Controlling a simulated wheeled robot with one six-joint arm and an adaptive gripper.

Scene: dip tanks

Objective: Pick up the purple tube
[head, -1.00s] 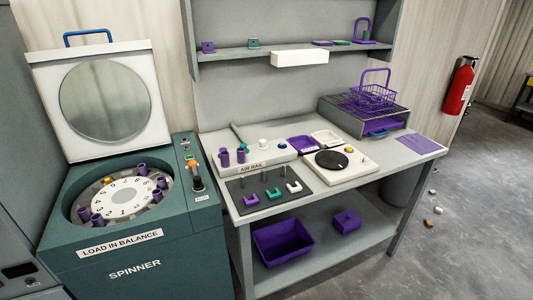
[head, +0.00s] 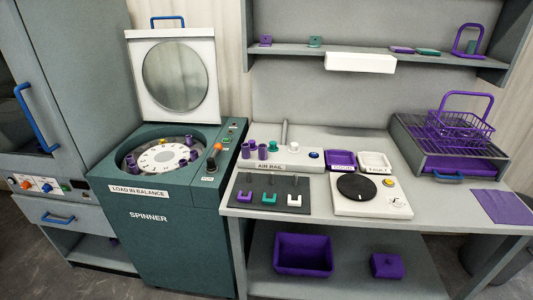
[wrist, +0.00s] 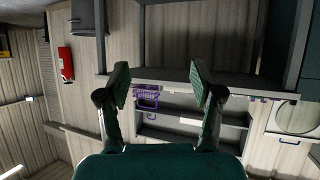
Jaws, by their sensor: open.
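Several purple tubes (head: 262,151) stand upright at the left end of the white air rail (head: 275,167) on the bench in the head view. More purple tubes (head: 132,164) sit around the numbered rotor of the open spinner (head: 160,220). I cannot tell which one is the purple tube meant. My gripper (wrist: 160,84) is open and empty in the wrist view, its two fingers well apart. No tube shows between the fingers, and the gripper is out of sight in the head view.
A dark mat with small U-shaped pieces (head: 270,198) and a white round-plate device (head: 370,196) lie before the rail. A purple wire basket (head: 460,130) stands at the right. A shelf (head: 370,54) overhangs the bench. A grey cabinet (head: 60,120) stands left of the spinner.

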